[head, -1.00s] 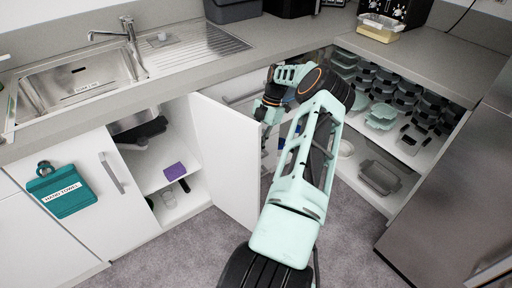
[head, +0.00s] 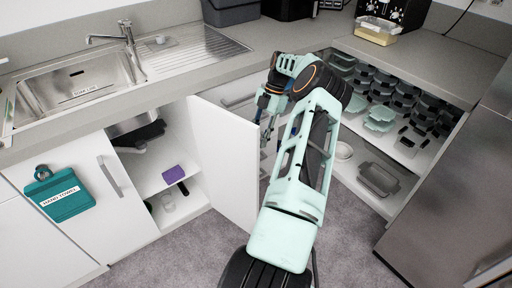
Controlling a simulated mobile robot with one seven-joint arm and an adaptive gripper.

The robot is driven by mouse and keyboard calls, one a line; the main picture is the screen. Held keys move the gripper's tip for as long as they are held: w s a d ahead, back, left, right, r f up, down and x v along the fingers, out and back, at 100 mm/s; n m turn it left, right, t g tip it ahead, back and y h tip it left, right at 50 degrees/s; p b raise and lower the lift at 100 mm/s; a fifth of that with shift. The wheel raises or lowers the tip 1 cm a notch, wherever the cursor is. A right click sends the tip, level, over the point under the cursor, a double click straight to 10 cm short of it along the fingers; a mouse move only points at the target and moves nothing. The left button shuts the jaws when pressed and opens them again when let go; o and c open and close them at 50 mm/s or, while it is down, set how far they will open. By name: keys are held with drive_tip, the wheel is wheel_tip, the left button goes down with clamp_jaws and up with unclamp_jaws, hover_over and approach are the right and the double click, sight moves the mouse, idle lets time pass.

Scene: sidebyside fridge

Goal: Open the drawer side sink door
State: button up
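The sink cabinet door on the drawer side (head: 224,160) stands swung wide open, its white panel jutting out toward me. The open cabinet (head: 172,150) under the sink (head: 80,85) shows its inside. The other sink door (head: 85,185), at the left, is closed, with a bar handle and a teal hanging holder. My gripper (head: 266,135) is just right of the open door's panel, in front of the drawers (head: 240,92). Its fingers are small and partly covered by the door edge and my arm, so their opening and any contact with the door are unclear.
A purple sponge (head: 173,173) and a glass (head: 168,201) are inside the cabinet. Open shelves (head: 400,140) with dishes stand at the right, beside a steel fridge (head: 455,180). The grey carpet (head: 200,245) in front of the cabinet is clear.

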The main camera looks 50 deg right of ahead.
drive_tip(key=v, duration=0.6)
drive_tip(key=shift+d+r, duration=0.2)
drive_tip(key=shift+r, duration=0.1)
drive_tip(key=shift+r, duration=0.1)
